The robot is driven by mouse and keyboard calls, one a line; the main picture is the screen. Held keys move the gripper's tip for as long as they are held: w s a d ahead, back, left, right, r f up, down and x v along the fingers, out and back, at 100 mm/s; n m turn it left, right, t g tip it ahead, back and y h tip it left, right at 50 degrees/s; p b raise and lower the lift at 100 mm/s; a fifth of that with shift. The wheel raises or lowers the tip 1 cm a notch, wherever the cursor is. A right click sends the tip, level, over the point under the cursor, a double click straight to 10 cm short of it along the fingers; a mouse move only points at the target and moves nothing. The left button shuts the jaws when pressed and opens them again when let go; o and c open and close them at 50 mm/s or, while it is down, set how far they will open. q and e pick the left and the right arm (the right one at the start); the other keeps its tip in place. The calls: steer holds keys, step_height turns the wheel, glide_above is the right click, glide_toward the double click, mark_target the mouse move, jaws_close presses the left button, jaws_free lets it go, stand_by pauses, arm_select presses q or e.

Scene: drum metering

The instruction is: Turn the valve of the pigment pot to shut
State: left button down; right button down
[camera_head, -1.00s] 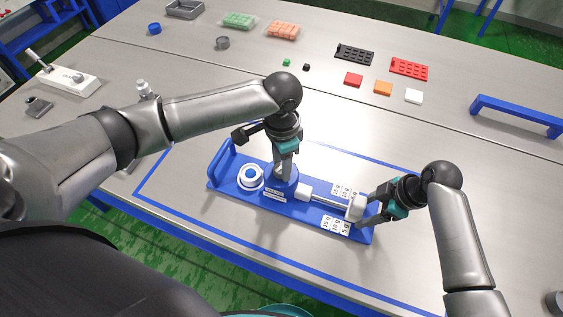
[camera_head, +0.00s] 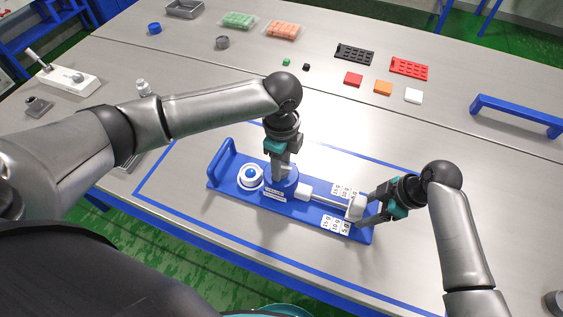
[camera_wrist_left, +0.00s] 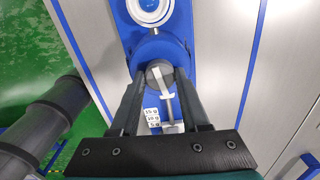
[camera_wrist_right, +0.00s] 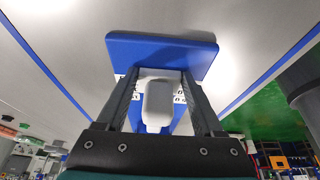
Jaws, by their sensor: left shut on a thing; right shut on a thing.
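The blue pigment pot (camera_head: 284,186) stands on a blue base plate (camera_head: 310,208) in the middle of the table. Its valve is a round dark knob with a white bar (camera_wrist_left: 158,73), seen in the left wrist view. My left gripper (camera_head: 283,170) points down from above and is shut on the valve, partly hiding it in the head view. A white metering plunger handle (camera_head: 356,207) sits at the right end of a steel rod. My right gripper (camera_head: 368,207) is shut on this handle; it also shows in the right wrist view (camera_wrist_right: 158,100).
A white and blue round cap (camera_head: 250,176) and a blue upright handle (camera_head: 222,160) are on the base's left end. Labels reading 15 g, 10 g and 5 g (camera_head: 336,225) flank the rod. Colored blocks and trays lie farther back.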

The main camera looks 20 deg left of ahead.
arm_select(q)
steer(key=shift+m, duration=1)
steer(key=shift+c, duration=1.9)
jaws_free()
steer(key=shift+r, duration=0.15)
step_height(320, 180, up, 12)
arm_select(e)
jaws_free()
